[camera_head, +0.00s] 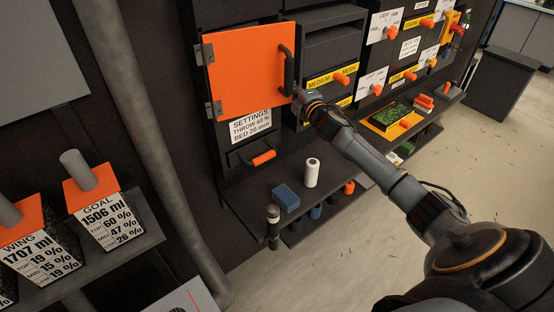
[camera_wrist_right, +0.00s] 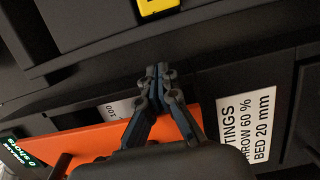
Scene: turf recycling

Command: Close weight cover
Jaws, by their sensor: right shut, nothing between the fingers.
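The orange weight cover (camera_head: 245,62) hangs on two grey hinges at its left edge, with a black handle (camera_head: 288,72) at its right edge. In the head view it lies in front of its compartment; I cannot tell whether it sits fully flush. The cover also shows as an orange panel in the right wrist view (camera_wrist_right: 100,138). My right gripper (camera_head: 302,97) is just right of the handle's lower end. Its fingers (camera_wrist_right: 158,72) are shut and empty, in front of the panel; contact is unclear. My left gripper is not in view.
Below the cover are a settings label (camera_head: 250,125) and an orange-handled drawer (camera_head: 262,157). A shelf (camera_head: 245,205) holds a blue block (camera_head: 286,197) and a white cylinder (camera_head: 312,172). Labelled drawers and knobs stand to the right. A grey pipe (camera_head: 145,130) runs left of the cabinet.

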